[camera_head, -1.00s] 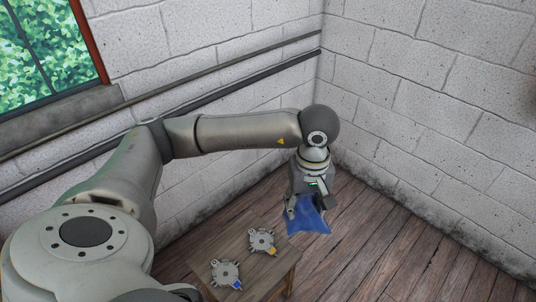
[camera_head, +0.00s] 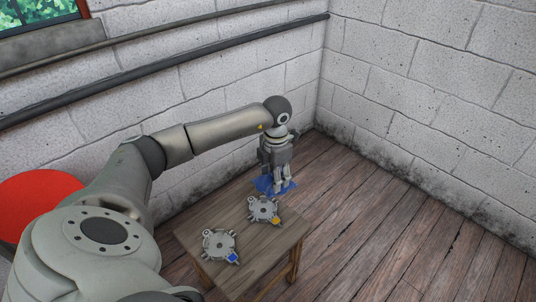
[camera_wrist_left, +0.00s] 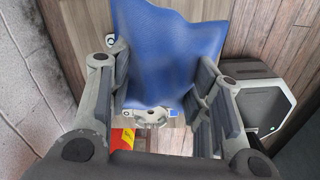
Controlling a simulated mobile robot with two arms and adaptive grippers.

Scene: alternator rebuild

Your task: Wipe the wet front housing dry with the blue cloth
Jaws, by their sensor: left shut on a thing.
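Two grey metal housings lie apart on a small wooden table (camera_head: 240,262) in the head view. One has a blue tag (camera_head: 220,244) and is nearer; the other has a yellow tag (camera_head: 263,209) and is farther back. I cannot tell which is the front housing or see wetness. My right gripper is out of view.
Block walls (camera_head: 420,75) meet in a corner behind the table, with a dark pipe (camera_head: 180,72) along the left one. A red round thing (camera_head: 40,200) is at the left. A grey box (camera_wrist_left: 262,105) shows in the wrist view. Floor to the right is clear.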

